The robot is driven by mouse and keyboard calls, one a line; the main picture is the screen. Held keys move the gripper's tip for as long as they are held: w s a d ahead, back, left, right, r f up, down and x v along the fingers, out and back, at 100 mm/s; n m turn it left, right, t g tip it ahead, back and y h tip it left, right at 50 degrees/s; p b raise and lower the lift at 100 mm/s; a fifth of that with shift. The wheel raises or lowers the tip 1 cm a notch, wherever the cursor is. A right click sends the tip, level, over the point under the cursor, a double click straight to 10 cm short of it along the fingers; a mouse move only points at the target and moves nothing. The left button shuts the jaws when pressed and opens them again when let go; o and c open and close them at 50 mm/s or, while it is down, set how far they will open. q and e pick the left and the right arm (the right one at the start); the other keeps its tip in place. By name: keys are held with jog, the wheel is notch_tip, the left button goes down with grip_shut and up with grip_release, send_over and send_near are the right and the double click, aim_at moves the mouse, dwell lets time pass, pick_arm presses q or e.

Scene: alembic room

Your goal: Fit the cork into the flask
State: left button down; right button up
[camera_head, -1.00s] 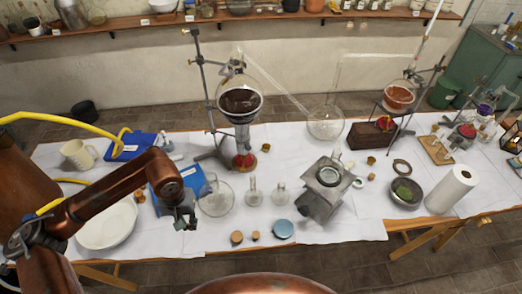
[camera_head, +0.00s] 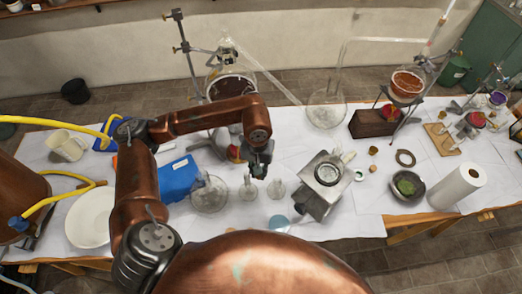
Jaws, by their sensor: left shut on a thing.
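My left gripper (camera_head: 259,172) points down over the middle of the table, above and between two small clear flasks, the left small flask (camera_head: 247,188) and the right small flask (camera_head: 277,188). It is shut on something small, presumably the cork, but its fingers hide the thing. A larger round-bottomed clear flask (camera_head: 209,196) sits just left of the small ones. I cannot tell whether the gripper touches a flask. My right gripper is not in view.
A metal box-shaped heater (camera_head: 325,178) stands right of the flasks. A blue lid (camera_head: 278,221) lies near the front edge, partly behind my copper body. A stand with a dark-filled round flask (camera_head: 231,86) rises behind my arm.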

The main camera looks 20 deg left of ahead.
pick_arm(q)
jog(key=w+a+r+n+p, duration=0.1)
jog(key=a+n+p, duration=0.2)
jog(key=n+p, duration=0.65)
jog(key=w+a+r+n+p, duration=0.1)
jog(key=a+r+n+p, duration=0.15)
jog(key=n+p, duration=0.75)
jog(key=shift+s+a+f+n+b, duration=0.1)
jog(key=shift+f+n+b, duration=0.55)
jog(key=shift+f+b, duration=0.7)
jog(key=shift+s+a+f+n+b, duration=0.1)
jog(key=shift+f+n+b, duration=0.5)
jog(key=shift+f+b, duration=0.75)
jog(key=shift+f+b, duration=0.35)
jog(key=shift+b, duration=0.2)
jog(key=shift+f+b, duration=0.55)
jog(key=shift+b, duration=0.15)
jog(key=shift+f+b, duration=0.15)
jog(key=shift+b, duration=0.5)
jog(key=shift+f+b, duration=0.2)
jog(key=shift+b, duration=0.2)
dwell(1.0)
